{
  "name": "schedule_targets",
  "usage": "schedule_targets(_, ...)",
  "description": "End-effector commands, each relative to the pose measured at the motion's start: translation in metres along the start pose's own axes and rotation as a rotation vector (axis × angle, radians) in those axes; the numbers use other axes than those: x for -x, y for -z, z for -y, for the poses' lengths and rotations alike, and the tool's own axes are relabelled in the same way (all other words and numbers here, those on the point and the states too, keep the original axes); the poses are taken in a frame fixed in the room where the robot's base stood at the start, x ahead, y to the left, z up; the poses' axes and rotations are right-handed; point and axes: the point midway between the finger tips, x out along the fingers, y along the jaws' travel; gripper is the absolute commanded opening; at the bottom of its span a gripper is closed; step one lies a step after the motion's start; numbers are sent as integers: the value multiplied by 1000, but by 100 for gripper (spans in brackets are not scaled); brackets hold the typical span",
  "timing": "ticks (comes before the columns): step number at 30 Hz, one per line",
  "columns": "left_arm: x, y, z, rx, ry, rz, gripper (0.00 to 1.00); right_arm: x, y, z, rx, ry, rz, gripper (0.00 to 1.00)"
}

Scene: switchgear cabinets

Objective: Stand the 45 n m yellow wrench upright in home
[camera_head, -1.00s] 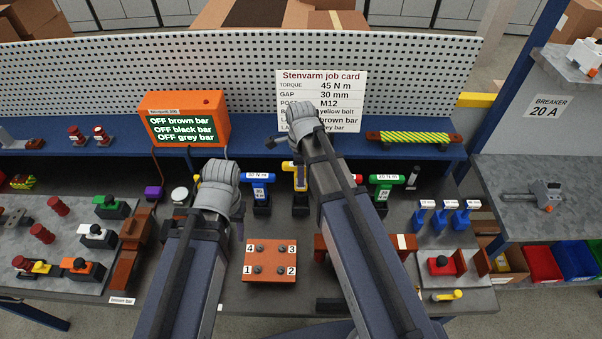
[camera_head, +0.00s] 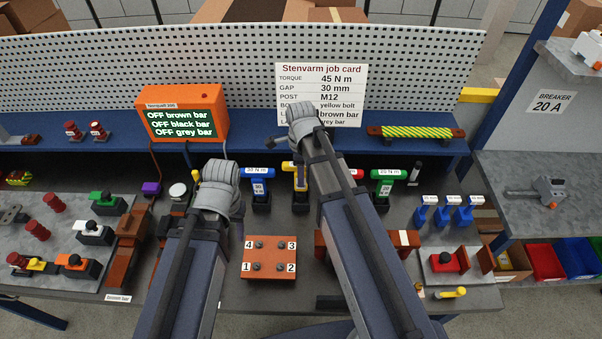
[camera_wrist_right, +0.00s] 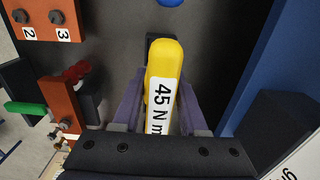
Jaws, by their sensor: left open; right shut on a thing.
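The yellow wrench (camera_wrist_right: 163,80), labelled 45 N m, is between the fingers of my right gripper (camera_wrist_right: 157,105) in the right wrist view. The gripper is shut on it. In the head view a yellow part (camera_head: 288,166) shows beside my right arm, above a dark holder (camera_head: 300,202) with a yellow front; my arm hides the rest. A black block shows just past the wrench head in the wrist view. I cannot tell whether the wrench touches its holder. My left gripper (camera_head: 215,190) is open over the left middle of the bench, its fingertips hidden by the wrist.
A blue wrench (camera_head: 259,172) and a green wrench (camera_head: 388,176) stand in holders on either side. A brown numbered block (camera_head: 269,258) lies in front between my arms. The job card (camera_head: 345,85) and orange display (camera_head: 182,115) stand behind.

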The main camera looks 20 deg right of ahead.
Motion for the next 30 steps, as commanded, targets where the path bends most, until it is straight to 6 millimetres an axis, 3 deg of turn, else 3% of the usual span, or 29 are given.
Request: schedule_targets(30,-25,1,-2,-4,1,0,50,-25,0,0,0,0,0,0)
